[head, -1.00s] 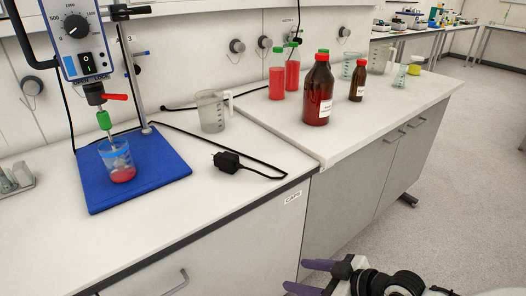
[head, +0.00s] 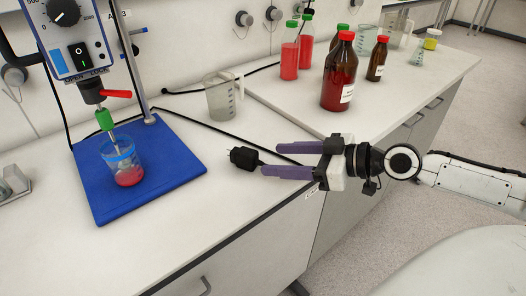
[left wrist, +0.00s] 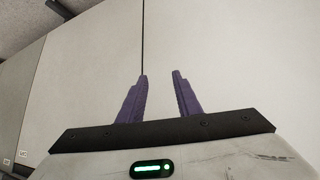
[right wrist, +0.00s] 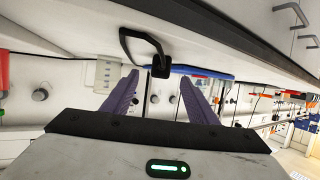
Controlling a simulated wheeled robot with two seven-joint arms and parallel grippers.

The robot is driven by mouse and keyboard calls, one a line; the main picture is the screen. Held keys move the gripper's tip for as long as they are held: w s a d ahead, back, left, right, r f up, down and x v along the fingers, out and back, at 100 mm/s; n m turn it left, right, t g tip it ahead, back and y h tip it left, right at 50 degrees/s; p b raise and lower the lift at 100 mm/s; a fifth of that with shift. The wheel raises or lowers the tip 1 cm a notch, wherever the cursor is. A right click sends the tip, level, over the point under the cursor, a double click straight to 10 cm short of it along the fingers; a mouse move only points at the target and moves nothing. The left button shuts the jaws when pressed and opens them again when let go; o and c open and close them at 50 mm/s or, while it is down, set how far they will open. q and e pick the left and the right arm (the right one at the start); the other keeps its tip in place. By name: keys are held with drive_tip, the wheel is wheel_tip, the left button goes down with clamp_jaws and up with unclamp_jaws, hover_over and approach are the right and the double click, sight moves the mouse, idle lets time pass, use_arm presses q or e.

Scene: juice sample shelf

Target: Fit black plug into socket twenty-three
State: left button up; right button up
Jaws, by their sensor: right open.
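The black plug (head: 244,158) lies on the white bench right of the blue stand base, its black cord running behind it. Round grey wall sockets (head: 244,18) line the back wall, another (head: 15,75) at the far left; I cannot read which is twenty-three. My left gripper (left wrist: 160,75) is open and empty before a pale panel, outside the head view.
A mixer stand with a blue base (head: 100,205) holds a beaker (head: 121,158) of red liquid. A clear jug (head: 222,97) stands behind the plug. A brown bottle (head: 338,82) and red juice bottles (head: 290,60) stand on the right bench. The front of the left bench is clear.

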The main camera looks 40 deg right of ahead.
sight(256, 160)
drive_tip(key=shift+w+a+f, duration=0.2)
drive_tip(key=shift+w+f, duration=0.05)
drive_tip(key=shift+w, duration=0.1)
drive_tip(key=b+x, duration=0.2)
drive_tip(key=shift+w+a+f, duration=0.2)
drive_tip(key=shift+a, duration=0.05)
drive_tip(key=shift+b+x, duration=1.4)
drive_tip(key=shift+x, duration=0.5)
drive_tip(key=shift+w+a, duration=0.15)
drive_tip(key=shift+w, duration=0.2)
drive_tip(key=c, duration=1.3)
use_arm(q)
drive_tip(key=f, duration=0.2)
drive_tip(key=s+d+f, duration=0.1)
drive_tip(key=f, duration=0.1)
drive_tip(key=shift+d, duration=0.1)
use_arm(e)
drive_tip(key=shift+r, duration=0.1)
clamp_jaws()
